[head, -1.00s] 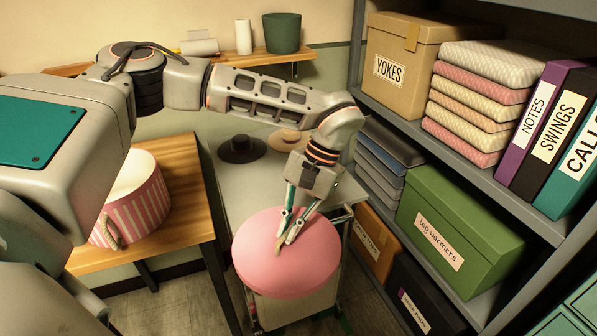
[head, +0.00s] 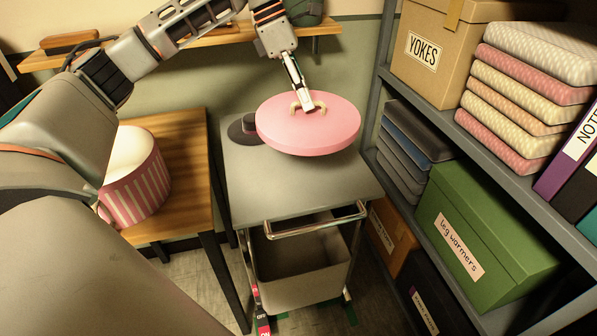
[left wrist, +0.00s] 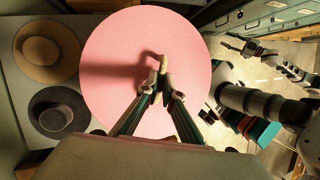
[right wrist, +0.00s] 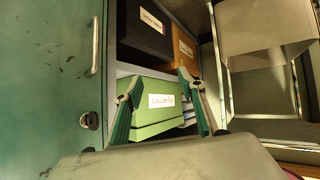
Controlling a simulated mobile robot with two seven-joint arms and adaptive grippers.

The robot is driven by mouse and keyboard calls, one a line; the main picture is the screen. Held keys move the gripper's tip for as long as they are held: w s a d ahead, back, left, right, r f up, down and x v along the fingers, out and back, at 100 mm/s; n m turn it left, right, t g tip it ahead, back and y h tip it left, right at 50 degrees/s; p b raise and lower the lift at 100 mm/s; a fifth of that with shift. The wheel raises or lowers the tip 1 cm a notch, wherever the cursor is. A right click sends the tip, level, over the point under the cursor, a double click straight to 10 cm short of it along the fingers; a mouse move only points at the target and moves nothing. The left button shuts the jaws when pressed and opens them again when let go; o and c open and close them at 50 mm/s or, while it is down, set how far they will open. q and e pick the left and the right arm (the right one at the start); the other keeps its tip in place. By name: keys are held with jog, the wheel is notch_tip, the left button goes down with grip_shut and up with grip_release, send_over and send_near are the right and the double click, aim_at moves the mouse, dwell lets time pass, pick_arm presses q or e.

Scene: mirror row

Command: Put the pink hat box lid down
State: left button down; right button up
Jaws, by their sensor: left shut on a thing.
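The pink hat box lid (head: 308,132) is level over the back part of the grey cart top (head: 290,190) and looks raised above it. My left gripper (head: 307,100) is shut on the lid's rope handle; the left wrist view shows the fingers (left wrist: 160,92) together at the handle over the lid (left wrist: 115,75). The pink striped hat box (head: 138,190) stands open on the wooden bench (head: 185,165) at left. My right gripper (right wrist: 155,88) has its fingers apart and empty.
A dark hat (head: 242,130) lies on the cart, partly hidden by the lid. A tan hat (left wrist: 42,52) lies beside it. The cart's front half is bare, behind its handle rail (head: 310,222). Shelves at right hold a green box (head: 480,235) and grey folded items (head: 400,150).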

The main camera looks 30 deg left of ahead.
pick_arm(q)
jog(key=shift+w+a+r+n+t, duration=0.15)
jog(key=shift+a+r+n+t, duration=0.1)
jog(key=shift+a+r+n, duration=0.25)
jog(key=shift+w+a+r+n+t, duration=0.1)
jog(key=shift+a+r+n+t, duration=0.2)
jog(key=shift+a+n, duration=0.6)
jog(key=shift+a, duration=0.1)
notch_tip(320, 180, down, 20)
jog(key=b, duration=0.3)
jog(key=shift+w+r, duration=0.1)
jog(key=shift+r, duration=0.15)
pick_arm(e)
jog(key=shift+w+d+f, duration=0.15)
jog(key=shift+w+f, duration=0.05)
jog(key=shift+f, duration=0.2)
jog(key=shift+w+d+f, duration=0.15)
jog(key=shift+w+f, duration=0.05)
jog(key=shift+f, duration=0.2)
pick_arm(q)
jog(key=c, duration=2.2)
grip_release()
pick_arm(e)
jog(key=shift+f, duration=0.1)
jog(key=shift+s+f, duration=0.1)
